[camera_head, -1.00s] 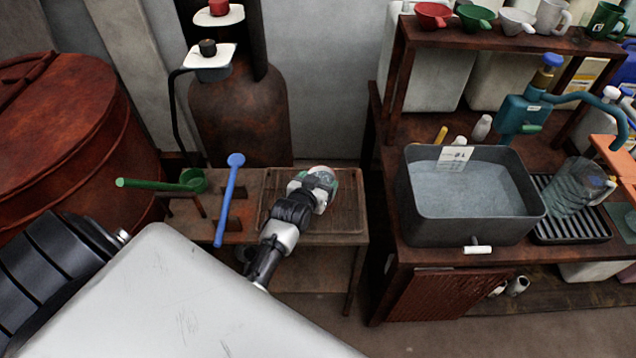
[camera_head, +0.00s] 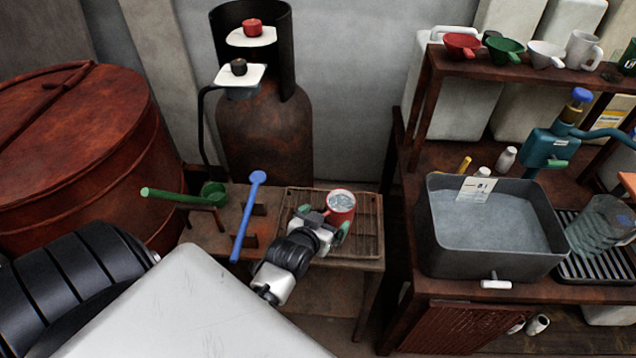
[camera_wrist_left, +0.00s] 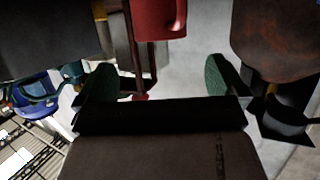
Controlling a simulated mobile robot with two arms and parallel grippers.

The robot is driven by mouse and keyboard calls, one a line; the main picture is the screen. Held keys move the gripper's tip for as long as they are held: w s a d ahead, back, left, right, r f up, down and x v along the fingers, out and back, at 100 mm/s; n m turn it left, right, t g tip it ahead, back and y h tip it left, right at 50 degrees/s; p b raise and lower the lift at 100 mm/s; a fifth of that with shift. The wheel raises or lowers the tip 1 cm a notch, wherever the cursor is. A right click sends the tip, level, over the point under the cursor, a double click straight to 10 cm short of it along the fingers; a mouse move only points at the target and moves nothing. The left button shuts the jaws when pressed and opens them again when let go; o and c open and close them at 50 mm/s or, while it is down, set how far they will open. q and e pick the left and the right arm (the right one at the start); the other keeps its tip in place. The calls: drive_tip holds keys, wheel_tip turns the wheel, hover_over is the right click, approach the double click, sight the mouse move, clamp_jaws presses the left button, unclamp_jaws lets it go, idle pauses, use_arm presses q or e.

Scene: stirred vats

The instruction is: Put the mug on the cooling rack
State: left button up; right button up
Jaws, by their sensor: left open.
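The red mug (camera_head: 349,214), with pale grey contents showing inside its rim, appears upright on the wire cooling rack (camera_head: 372,228) on the low table. Its base contact is hidden. My left gripper (camera_head: 323,221) is open at the mug, its green fingertips on the near side and around it in the head view. In the left wrist view a red body (camera_wrist_left: 158,18), likely the mug, lies ahead of the green fingertips, with a gap between them. My right gripper is not in view.
A green ladle (camera_head: 175,196) and a blue stirrer (camera_head: 247,215) rest left of the rack. A grey water basin (camera_head: 455,262) stands on the right bench. A rusty vat (camera_head: 70,150) is at left. A gas cylinder (camera_head: 265,150) stands behind the table.

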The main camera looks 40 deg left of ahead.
use_arm(q)
drive_tip(key=shift+v, duration=1.7)
drive_tip(key=d+f+m+h, duration=0.2)
drive_tip(key=d+f, duration=0.4)
drive_tip(key=d, duration=0.1)
drive_tip(key=s+d+f+m+g+h, duration=0.15)
drive_tip(key=s+f, duration=0.25)
drive_tip(key=f, duration=0.5)
drive_tip(key=s+f+n+g+y, duration=0.1)
drive_tip(key=s+f+g, duration=0.25)
drive_tip(key=f, duration=0.45)
drive_tip(key=s+a+f+g, duration=0.1)
drive_tip(key=s+f+g, duration=0.1)
drive_tip(key=s+f, duration=0.3)
drive_tip(key=s+a+f+m+g, duration=0.1)
drive_tip(key=s+f+g, duration=0.2)
drive_tip(key=s, duration=1)
drive_tip(key=s+a+f+g, duration=0.1)
drive_tip(key=s+f+g, duration=0.1)
drive_tip(key=s+f, duration=0.7)
drive_tip(key=shift+s+m, duration=0.35)
